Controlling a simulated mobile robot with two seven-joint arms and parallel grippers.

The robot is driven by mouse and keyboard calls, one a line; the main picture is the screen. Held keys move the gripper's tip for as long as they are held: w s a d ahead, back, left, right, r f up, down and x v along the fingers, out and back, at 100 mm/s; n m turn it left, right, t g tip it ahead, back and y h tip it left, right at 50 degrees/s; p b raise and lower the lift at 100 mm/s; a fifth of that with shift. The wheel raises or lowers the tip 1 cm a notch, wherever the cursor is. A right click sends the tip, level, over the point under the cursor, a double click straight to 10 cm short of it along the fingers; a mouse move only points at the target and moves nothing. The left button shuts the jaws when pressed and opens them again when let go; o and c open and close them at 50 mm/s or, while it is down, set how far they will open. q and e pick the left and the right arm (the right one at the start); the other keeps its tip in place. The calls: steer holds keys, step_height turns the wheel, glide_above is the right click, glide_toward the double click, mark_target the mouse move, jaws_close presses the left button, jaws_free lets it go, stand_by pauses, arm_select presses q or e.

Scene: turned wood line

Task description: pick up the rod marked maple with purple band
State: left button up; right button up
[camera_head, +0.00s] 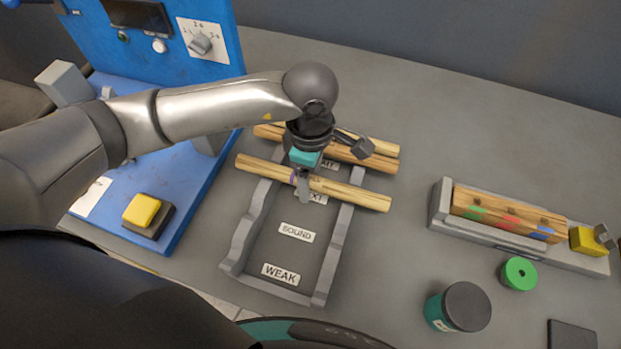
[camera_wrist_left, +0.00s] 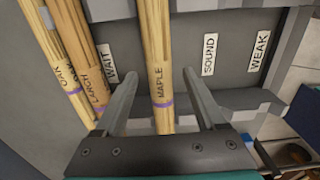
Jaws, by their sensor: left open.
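The pale maple rod (camera_head: 355,196) lies across the grey rack in the NEXT slot, its left end overhanging the rack. In the left wrist view the rod (camera_wrist_left: 155,40) shows the word MAPLE and a purple band. My left gripper (camera_head: 304,186) is over this rod and partly hides its middle. In the wrist view the open fingers (camera_wrist_left: 160,78) stand one on each side of the rod, with gaps on both sides. The exact height of the fingertips against the rod is hard to tell. My right gripper is not in view.
Rods marked OAK (camera_wrist_left: 38,30) and LARCH (camera_wrist_left: 78,40) lie close behind, near the WAIT label (camera_wrist_left: 109,63). The rack's SOUND (camera_head: 296,233) and WEAK (camera_head: 281,273) slots are empty. A blue machine (camera_head: 200,180) stands left; a banded wood block in a holder (camera_head: 440,205) sits right.

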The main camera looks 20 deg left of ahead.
arm_select(q)
steer(key=shift+c, duration=0.4)
jaws_close()
